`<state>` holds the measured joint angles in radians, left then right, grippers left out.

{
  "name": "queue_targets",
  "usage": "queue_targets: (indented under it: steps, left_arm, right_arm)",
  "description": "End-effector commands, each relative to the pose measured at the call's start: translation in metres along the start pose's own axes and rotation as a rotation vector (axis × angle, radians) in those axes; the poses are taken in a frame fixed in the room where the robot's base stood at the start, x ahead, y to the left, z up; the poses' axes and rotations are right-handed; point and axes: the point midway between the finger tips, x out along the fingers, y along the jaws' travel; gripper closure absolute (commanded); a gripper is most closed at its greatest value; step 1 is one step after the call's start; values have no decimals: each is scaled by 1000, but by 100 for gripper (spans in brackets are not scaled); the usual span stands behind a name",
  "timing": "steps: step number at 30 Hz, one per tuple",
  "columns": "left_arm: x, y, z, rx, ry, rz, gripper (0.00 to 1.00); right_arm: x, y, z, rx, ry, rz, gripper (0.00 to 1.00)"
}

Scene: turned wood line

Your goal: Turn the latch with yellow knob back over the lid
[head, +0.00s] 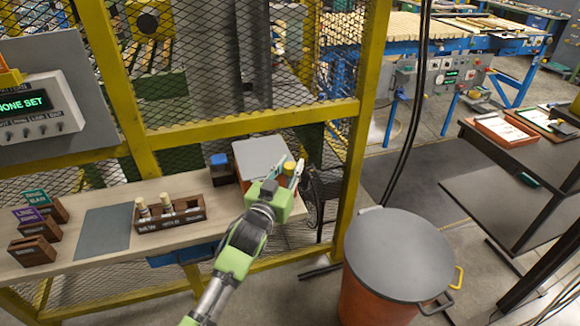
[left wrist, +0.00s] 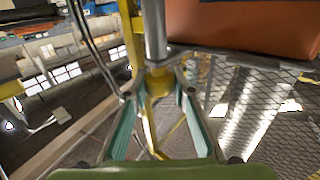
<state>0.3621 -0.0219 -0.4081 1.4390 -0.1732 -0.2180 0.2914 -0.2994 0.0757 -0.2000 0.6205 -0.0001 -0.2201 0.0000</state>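The box (head: 247,182) has an orange body and a grey lid (head: 261,155). It stands at the right end of the wooden bench. The yellow knob (head: 289,169) shows at the box's right side. In the left wrist view the knob (left wrist: 158,83) sits at the end of a grey metal latch bar (left wrist: 154,30), beside the orange box wall (left wrist: 250,25). My left gripper (head: 289,173) is open, its two fingers on either side of the knob. Whether the pads touch it I cannot tell. My right gripper is not in view.
A yellow mesh fence (head: 240,122) stands behind the bench. A dark crate with pegs (head: 170,222) and a grey mat (head: 103,231) lie on the bench (head: 75,264). A large orange drum with a grey lid (head: 398,254) stands on the floor at right. Dark cables hang near it.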

Motion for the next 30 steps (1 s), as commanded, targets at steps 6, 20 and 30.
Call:
queue_targets:
  steps: [6,20,30]
  left_arm:
    - [0,0,-1,2,1,10,98]
    - [0,1,-1,1,2,135,98]
    - [0,1,-1,0,1,134,59]
  right_arm:
    - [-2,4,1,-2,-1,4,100]
    - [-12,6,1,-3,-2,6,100]
    - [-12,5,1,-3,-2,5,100]
